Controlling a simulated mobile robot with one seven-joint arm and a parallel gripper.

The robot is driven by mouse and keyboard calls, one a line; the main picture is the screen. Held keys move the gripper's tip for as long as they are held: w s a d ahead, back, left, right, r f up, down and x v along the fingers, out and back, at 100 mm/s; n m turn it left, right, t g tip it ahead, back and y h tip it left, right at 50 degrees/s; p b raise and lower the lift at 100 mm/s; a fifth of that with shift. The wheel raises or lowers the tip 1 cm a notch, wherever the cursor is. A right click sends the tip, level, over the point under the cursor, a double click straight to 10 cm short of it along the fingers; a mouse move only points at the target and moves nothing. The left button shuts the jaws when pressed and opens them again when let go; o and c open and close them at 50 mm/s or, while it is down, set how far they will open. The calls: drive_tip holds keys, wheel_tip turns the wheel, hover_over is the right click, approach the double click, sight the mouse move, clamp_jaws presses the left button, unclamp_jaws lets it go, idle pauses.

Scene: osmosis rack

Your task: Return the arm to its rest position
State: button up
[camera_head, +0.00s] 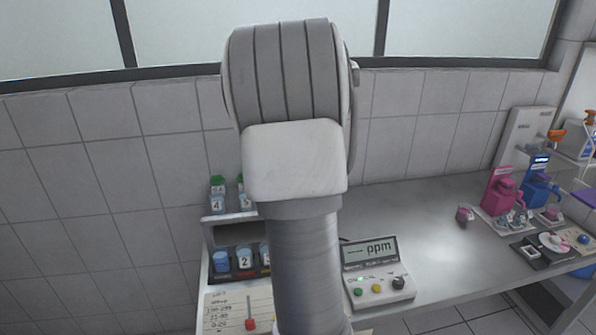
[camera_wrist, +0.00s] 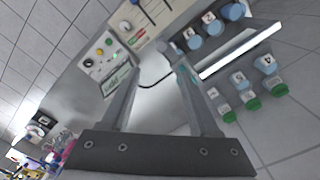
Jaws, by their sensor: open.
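My arm (camera_head: 295,160) stands upright in the middle of the head view, in front of the tiled wall and the bench. It hides part of the bench and rack behind it. My gripper is not visible in the head view. In the wrist view my gripper (camera_wrist: 158,68) is open, with its two fingers apart and nothing between them. The bench surface and a black cable show beyond the fingers.
A ppm meter (camera_head: 374,268) stands just right of my arm. Pink (camera_head: 499,190) and blue (camera_head: 540,187) devices stand at right. Bare bench (camera_head: 425,218) lies between.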

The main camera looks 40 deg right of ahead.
drive_tip(key=shift+r, duration=1)
drive_tip(key=s+a+r+n+t, duration=0.15)
drive_tip(key=a+n, duration=0.25)
drive_tip(key=a, duration=0.6)
drive_tip(key=s+a+r+n+t, duration=0.1)
drive_tip(key=s+a+r+n, duration=0.2)
drive_tip(key=a, duration=0.6)
drive_tip(key=s+a+f+n+t, duration=0.3)
drive_tip(key=s+a+n, duration=0.5)
drive_tip(key=a, duration=0.5)
drive_tip(key=shift+s+f+n, duration=0.25)
drive_tip(key=shift+f+n, duration=0.05)
drive_tip(key=shift+n, duration=0.1)
